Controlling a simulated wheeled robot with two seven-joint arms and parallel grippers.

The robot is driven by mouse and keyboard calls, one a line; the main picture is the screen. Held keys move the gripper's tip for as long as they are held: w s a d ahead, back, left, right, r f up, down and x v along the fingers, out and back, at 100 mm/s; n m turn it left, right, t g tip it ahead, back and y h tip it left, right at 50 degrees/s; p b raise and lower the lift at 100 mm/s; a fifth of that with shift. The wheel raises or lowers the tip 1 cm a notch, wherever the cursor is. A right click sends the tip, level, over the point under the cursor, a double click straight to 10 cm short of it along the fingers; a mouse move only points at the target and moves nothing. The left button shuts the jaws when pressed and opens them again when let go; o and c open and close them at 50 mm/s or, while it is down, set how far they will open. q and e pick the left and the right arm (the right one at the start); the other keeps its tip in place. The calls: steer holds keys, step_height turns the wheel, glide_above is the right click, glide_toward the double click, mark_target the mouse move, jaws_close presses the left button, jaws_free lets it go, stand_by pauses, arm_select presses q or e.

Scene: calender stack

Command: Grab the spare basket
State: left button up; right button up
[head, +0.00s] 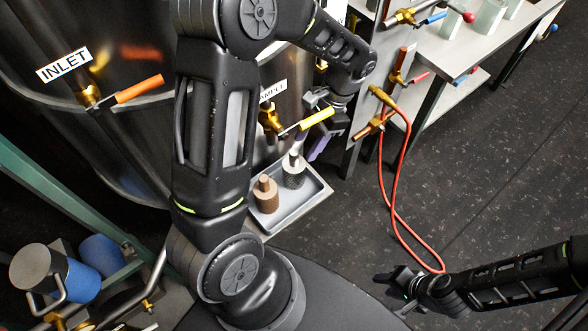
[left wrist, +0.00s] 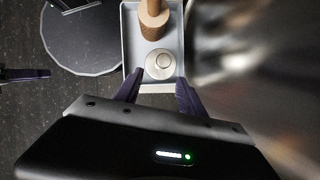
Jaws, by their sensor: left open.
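Two small capped cylinders stand upright in a shallow grey tray (head: 312,199). One is a brown basket-like cylinder (head: 265,197); the other is a dark, mesh-textured one with a pale top (head: 293,171). I cannot tell which is the spare. My left gripper (head: 318,146), with purple fingers, is above the tray's far end. In the left wrist view the open fingers (left wrist: 158,88) are apart and empty, with the silver-topped cylinder (left wrist: 160,65) just beyond them and the brown one (left wrist: 153,22) farther off. My right gripper (head: 396,287) is low at the right, its jaws unclear.
A steel vessel with an INLET label (head: 63,64) and orange-handled valve (head: 140,88) stands behind. A yellow-handled valve (head: 316,118) is close to my left gripper. A red hose (head: 395,195) hangs to the floor. A bench (head: 455,50) with jars stands at the back right.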

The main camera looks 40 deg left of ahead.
mark_target(295, 152)
arm_select(q)
steer(key=shift+s+a+r+p, duration=0.1)
steer(key=shift+s+a+p, duration=0.2)
steer(key=shift+s, duration=0.35)
steer(key=shift+s+a+r+p, duration=0.1)
steer(key=shift+s+a, duration=0.3)
steer(key=shift+s, duration=0.2)
steer(key=x, duration=0.2)
steer(key=shift+f, duration=0.4)
steer(key=shift+s+f, duration=0.1)
steer(key=shift+f, duration=0.2)
jaws_close()
